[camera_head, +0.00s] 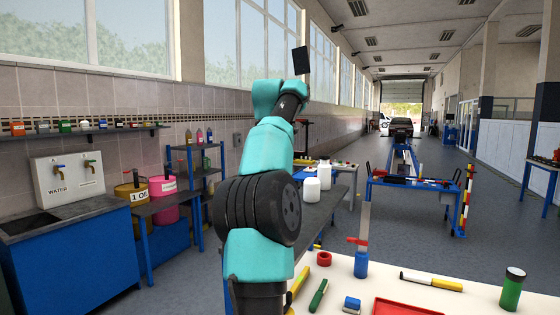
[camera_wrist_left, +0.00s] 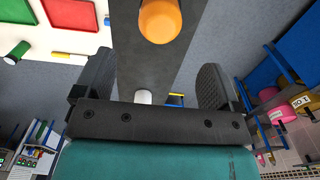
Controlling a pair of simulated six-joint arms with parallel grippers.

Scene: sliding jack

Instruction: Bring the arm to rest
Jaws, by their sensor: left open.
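My left arm, teal and black, rises from the bottom centre of the head view and is raised. Its dark gripper (camera_head: 300,62) is at the top of the arm, high above the white table. In the left wrist view the left gripper (camera_wrist_left: 152,72) has its two dark fingers wide apart with nothing between them. An orange cylinder (camera_wrist_left: 160,20) shows beyond the fingers over a dark surface, not held. My right gripper is in neither view.
A white table (camera_head: 405,275) at the front right carries a red ring (camera_head: 324,258), a blue jack-like piece (camera_head: 361,263), a green cylinder (camera_head: 512,289), a red tray (camera_head: 400,307) and pens. A grey bench with white bottles (camera_head: 312,189) stands behind. A blue sink cabinet (camera_head: 70,255) is at left.

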